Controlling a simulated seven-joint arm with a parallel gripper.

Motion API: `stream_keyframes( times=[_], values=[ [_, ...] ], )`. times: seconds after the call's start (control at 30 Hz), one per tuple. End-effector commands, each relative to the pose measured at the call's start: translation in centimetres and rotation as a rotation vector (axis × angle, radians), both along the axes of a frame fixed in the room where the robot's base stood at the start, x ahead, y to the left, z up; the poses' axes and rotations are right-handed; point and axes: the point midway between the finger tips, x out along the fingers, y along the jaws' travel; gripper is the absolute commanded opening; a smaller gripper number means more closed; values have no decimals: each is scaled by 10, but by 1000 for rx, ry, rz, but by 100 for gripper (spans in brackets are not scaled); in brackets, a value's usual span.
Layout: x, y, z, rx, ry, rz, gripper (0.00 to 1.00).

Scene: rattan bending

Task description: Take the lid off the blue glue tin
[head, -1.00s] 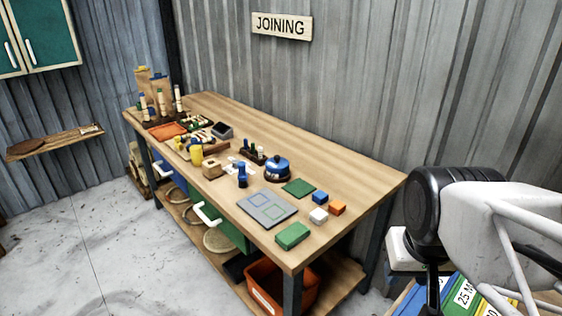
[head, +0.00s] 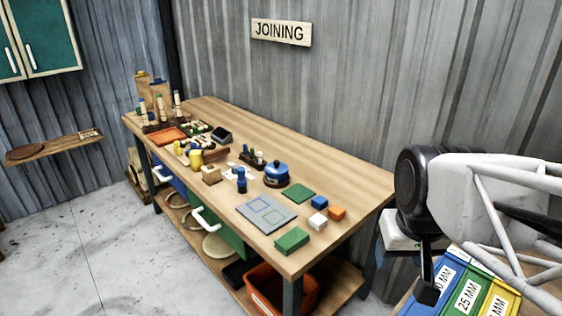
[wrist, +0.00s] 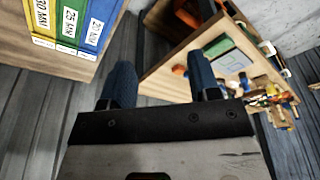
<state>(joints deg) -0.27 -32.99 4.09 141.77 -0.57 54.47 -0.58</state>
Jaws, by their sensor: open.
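The blue glue tin (head: 276,175) stands upright on the wooden workbench (head: 335,177), right of the bench's middle. A blue lid with a dark knob appears to be on top of it. In the wrist view my gripper (wrist: 165,82) is open, its two dark blue fingers apart with nothing between them. The bench shows beyond the fingers in that view, and I cannot make out the tin there. In the head view my arm is at the right edge, well to the right of the tin, with its jaws hard to make out.
A grey board (head: 265,213), a green mat (head: 299,193), a green block (head: 292,239) and small blue, white and orange blocks lie near the tin. A small blue bottle (head: 241,180) stands left of it. Labelled coloured boxes (head: 467,296) stand below my arm.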

Motion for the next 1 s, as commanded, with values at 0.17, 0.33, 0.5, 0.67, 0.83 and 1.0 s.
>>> stream_keyframes(
  times=[0.17, 0.33, 0.5, 0.67, 0.83, 1.0],
  values=[
    [40, 6, 16, -6, 14, 44, 56],
    [82, 13, 30, -12, 29, 89, 56],
    [123, 21, 40, -18, 43, 136, 56],
    [163, 30, 47, -24, 56, 179, 56],
    [206, 41, 52, -30, 68, 226, 56],
    [249, 53, 54, -35, 80, 270, 56]
  ],
)
